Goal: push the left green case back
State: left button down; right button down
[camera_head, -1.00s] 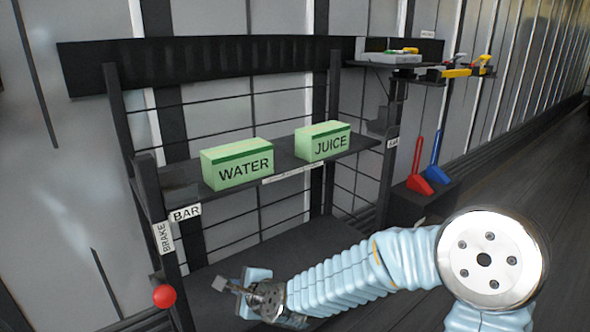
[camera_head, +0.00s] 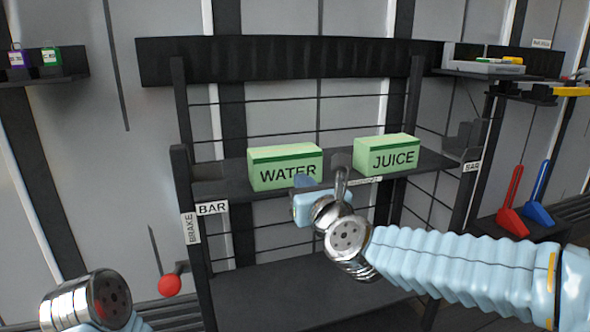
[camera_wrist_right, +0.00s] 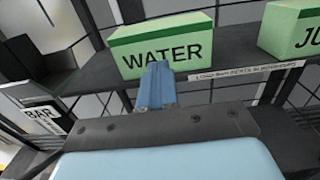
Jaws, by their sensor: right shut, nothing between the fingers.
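The left green case, labelled WATER (camera_head: 284,158), stands upright on the dark shelf (camera_head: 232,188); it also shows in the right wrist view (camera_wrist_right: 150,38). The right green case, labelled JUICE (camera_head: 388,156), stands beside it with a gap between. My right gripper (camera_head: 304,182) is shut and empty, in front of the WATER case's lower front face. In the right wrist view its blue fingers (camera_wrist_right: 157,84) point at the WATER case and overlap its lower edge; I cannot tell if they touch. Part of my left arm shows at lower left, but its gripper is out of view.
A red ball knob (camera_head: 170,285) sits at the rack's front left, near the BRAKE and BAR labels (camera_head: 212,208). A label strip (camera_wrist_right: 245,72) runs along the shelf's front edge. Red (camera_head: 512,210) and blue (camera_head: 540,205) tools stand at right. Small bags (camera_head: 50,58) sit on a side shelf.

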aim_at(289, 167)
jog(key=p+x, duration=0.1)
jog(key=x, duration=0.5)
pick_arm(q)
jog(key=shift+a+r, duration=0.1)
jog(key=shift+r, duration=0.55)
pick_arm(e)
jog(key=shift+w, duration=0.1)
